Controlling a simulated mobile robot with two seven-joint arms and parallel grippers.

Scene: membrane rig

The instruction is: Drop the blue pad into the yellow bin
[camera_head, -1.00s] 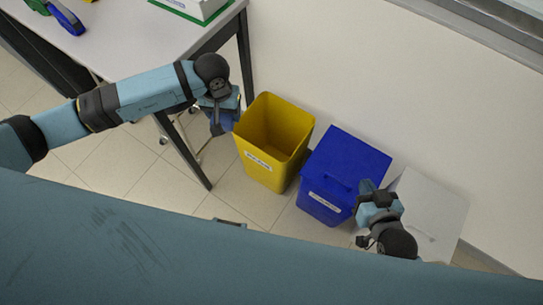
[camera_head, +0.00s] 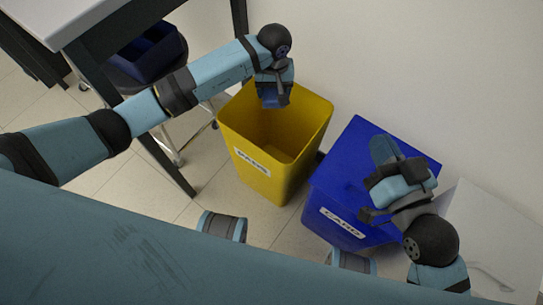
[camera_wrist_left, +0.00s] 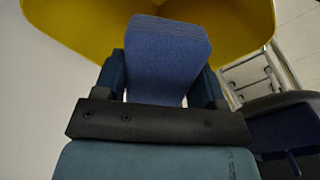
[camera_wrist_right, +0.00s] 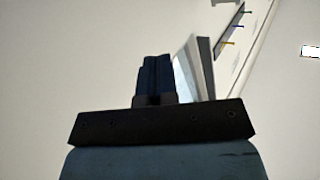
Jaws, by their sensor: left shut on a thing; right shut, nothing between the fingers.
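The yellow bin (camera_head: 245,150), labelled on its front, stands open-topped on the floor in the middle of the head view. My left gripper (camera_head: 273,97) is over the bin's opening, near its back rim. It is shut on the blue pad (camera_wrist_left: 167,55), which shows between the fingers in the left wrist view, with the yellow bin (camera_wrist_left: 75,22) behind it. In the head view the pad is mostly hidden by the gripper. My right gripper (camera_head: 378,195) is shut and empty above the blue bin; its fingers (camera_wrist_right: 155,78) are together in the right wrist view.
The blue lidded bin (camera_head: 335,200) stands right of the yellow bin. A white panel or box (camera_head: 490,235) is at the far right by the wall. A table (camera_head: 75,12) is at upper left, with a stool carrying a dark blue container (camera_head: 147,55) beneath it.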

